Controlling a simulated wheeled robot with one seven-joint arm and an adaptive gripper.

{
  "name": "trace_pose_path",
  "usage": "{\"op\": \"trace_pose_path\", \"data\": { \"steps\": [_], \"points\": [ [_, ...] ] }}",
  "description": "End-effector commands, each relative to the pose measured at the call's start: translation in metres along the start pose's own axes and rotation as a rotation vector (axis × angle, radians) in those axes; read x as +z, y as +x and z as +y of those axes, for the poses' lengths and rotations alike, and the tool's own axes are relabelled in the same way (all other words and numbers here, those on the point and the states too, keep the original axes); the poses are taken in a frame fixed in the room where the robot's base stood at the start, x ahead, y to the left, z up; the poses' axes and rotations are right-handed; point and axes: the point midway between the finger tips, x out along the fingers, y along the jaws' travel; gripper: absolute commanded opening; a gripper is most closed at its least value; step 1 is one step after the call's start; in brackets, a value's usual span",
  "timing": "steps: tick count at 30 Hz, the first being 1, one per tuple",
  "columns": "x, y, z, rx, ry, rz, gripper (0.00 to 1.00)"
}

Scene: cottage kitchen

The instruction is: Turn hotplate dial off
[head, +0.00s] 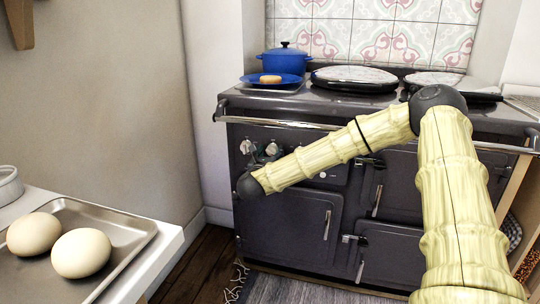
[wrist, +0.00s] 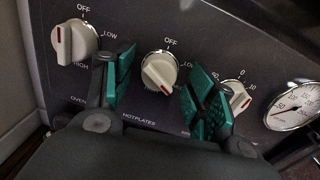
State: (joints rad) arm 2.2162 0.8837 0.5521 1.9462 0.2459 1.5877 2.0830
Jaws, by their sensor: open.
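The hotplate dial (wrist: 158,72) is a white knob in the middle of the wrist view, above the HOTPLATES label. Its red mark points to the lower right, away from the OFF label above it. My gripper (wrist: 163,78) is open, with a green-padded finger on each side of this dial. Nothing is held between the pads, and I cannot tell whether either finger touches the knob. In the head view, white dials (head: 247,146) show on the upper left of the dark stove (head: 290,215); my gripper is hidden there behind my arm.
An oven dial (wrist: 75,40) is left of the gripper; another dial (wrist: 237,97) and a round gauge (wrist: 293,106) are to its right. A rail (head: 290,123) crosses above the panel. A blue pot (head: 287,61) and blue plate (head: 262,81) sit on the stove.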

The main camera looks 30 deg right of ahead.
Motion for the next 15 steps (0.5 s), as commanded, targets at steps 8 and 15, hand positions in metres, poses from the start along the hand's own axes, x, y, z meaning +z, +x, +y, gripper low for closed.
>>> {"op": "trace_pose_path", "data": {
  "steps": [8,15],
  "points": [
    [0.0001,-0.0003,0.0001,0.0,0.0,0.0,0.27],
    [0.0002,-0.0003,-0.0001,0.0,-0.002,0.0,0.11]
  ]
}}
